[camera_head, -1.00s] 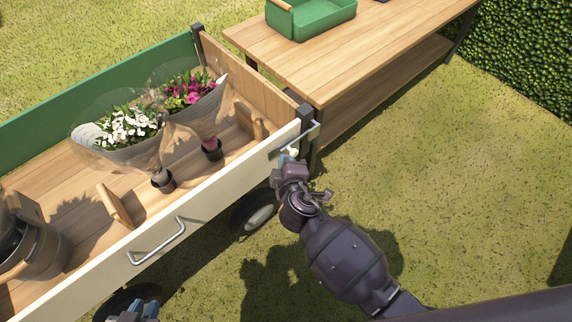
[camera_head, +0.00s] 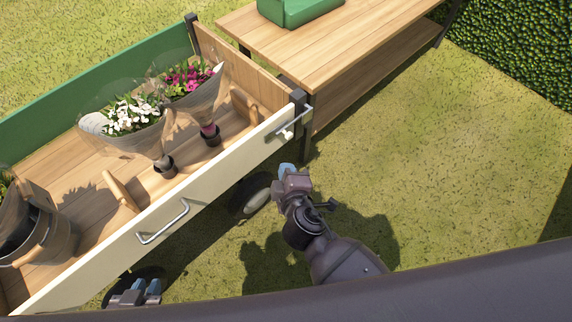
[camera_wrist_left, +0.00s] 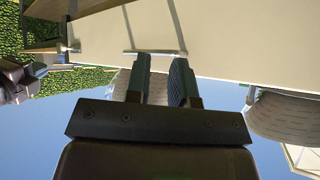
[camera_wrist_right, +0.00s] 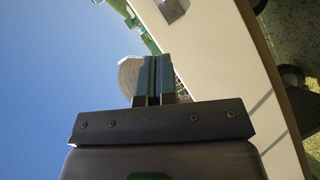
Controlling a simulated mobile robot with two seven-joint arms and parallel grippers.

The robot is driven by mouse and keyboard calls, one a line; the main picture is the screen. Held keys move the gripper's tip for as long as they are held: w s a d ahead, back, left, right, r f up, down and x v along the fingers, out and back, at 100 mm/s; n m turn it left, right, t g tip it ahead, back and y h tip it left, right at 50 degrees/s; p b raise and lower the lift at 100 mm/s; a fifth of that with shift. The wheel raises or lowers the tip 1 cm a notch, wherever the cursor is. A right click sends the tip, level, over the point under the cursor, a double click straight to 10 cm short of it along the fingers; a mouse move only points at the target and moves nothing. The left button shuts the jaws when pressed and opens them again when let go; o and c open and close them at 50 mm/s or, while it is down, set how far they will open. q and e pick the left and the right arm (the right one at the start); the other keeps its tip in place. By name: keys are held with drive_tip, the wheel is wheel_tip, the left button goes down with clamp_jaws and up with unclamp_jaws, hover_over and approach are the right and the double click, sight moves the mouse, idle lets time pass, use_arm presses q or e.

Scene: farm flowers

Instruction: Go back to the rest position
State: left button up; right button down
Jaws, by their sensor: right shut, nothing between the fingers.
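My right gripper (camera_head: 288,169) is below and outside the near side panel of the cart (camera_head: 205,196), close to its right corner. Its fingers are together and empty in the right wrist view (camera_wrist_right: 155,78). My left gripper (camera_head: 138,289) is at the bottom left of the head view, outside the same panel. In the left wrist view (camera_wrist_left: 160,70) its two fingers stand apart with nothing held between them. The panel has a metal handle (camera_head: 163,222) in the middle and another handle (camera_head: 308,122) at the right corner, both apart from my grippers.
A wooden table (camera_head: 335,52) with a green crate (camera_head: 297,10) stands behind. A cart wheel (camera_head: 252,198) is near my right gripper. Grass at right is free.

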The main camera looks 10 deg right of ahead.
use_arm(q)
drive_tip(key=shift+w, duration=0.1)
idle(0.5)
